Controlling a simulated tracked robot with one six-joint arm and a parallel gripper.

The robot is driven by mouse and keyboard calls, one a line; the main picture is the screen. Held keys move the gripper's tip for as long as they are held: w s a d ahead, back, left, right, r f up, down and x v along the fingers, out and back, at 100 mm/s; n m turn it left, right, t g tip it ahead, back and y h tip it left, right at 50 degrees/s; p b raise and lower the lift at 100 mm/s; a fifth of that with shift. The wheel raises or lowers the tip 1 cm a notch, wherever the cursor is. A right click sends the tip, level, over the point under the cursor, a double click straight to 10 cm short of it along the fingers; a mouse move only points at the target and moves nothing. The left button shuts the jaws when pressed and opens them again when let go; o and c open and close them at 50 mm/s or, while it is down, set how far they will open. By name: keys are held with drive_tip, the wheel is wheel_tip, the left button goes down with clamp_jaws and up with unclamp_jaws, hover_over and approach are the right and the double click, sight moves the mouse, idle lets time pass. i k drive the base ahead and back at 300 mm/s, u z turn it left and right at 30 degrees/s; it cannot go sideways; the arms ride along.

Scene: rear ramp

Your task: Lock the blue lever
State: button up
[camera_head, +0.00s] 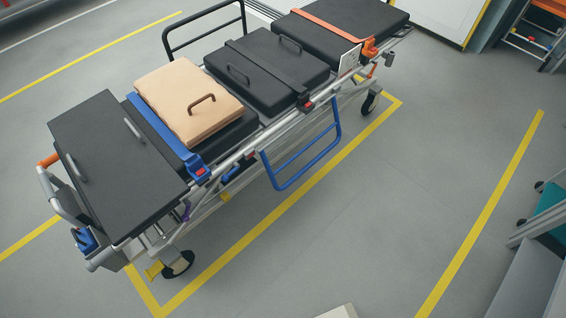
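A wheeled stretcher stands across the upper left, with a silver frame (262,132). A small blue part like a lever (234,171) sits low on the frame's near side, beside a red piece. Another small blue part (86,240) is at the left end, on a grey block below the black board. I cannot tell which of these is the blue lever, nor whether either is locked. A blue side rail (308,168) hangs down from the near side. My gripper is not in view.
A blue strap (165,132) and a tan pad with a handle (188,98) lie on the stretcher among black pads. A pale object (338,312) shows at the bottom edge.

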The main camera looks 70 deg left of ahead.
sight(225, 178)
drive_tip(key=u, duration=4.05)
